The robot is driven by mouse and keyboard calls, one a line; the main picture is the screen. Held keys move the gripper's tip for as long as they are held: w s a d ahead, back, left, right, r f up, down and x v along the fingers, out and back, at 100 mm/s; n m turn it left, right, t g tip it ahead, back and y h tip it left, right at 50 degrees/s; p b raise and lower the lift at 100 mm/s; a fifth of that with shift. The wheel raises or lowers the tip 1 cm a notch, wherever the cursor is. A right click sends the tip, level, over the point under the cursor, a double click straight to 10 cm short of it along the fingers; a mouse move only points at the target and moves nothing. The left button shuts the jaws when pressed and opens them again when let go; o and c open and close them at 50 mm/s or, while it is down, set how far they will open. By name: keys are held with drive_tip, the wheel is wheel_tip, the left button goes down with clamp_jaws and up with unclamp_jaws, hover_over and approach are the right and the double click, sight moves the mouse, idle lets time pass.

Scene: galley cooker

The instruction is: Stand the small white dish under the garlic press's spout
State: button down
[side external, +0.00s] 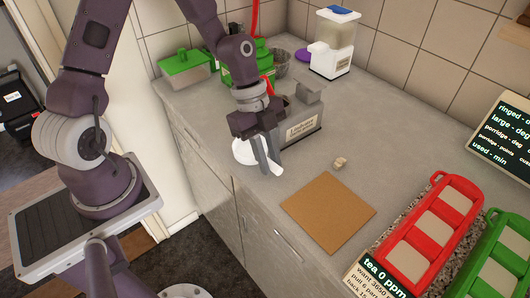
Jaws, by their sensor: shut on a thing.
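The small white dish (242,153) is at the counter's front edge, partly hidden behind my gripper's fingers. My gripper (269,170) points down and is shut on the dish at its right side. I cannot tell whether the dish touches the counter. A grey box-like device (308,118) with a cream label stands just behind and to the right of my gripper, and may be the garlic press. My gripper and wrist hide its left part, and I cannot make out a spout.
A small beige lump (340,163) and a brown board (327,211) lie to the right. A red tray (433,225) and green tray (500,262) stand front right. Behind are a green-lidded box (185,65), metal cup (280,65) and white dispenser (332,45).

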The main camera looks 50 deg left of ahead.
drive_tip(key=c, duration=1.3)
unclamp_jaws()
drive_tip(key=shift+f, duration=0.1)
drive_tip(key=v, duration=1.2)
drive_tip(key=s+r+n+t+y, duration=0.2)
drive_tip(key=s+r+n, duration=0.3)
drive_tip(key=s+n, duration=0.3)
drive_tip(key=s+r+n+t+y, duration=0.2)
drive_tip(key=s+r+n+t, duration=0.1)
drive_tip(key=s+r+n, duration=0.3)
drive_tip(key=s+n, duration=0.2)
drive_tip(key=n, duration=0.2)
drive_tip(key=shift+a+t+y, duration=0.3)
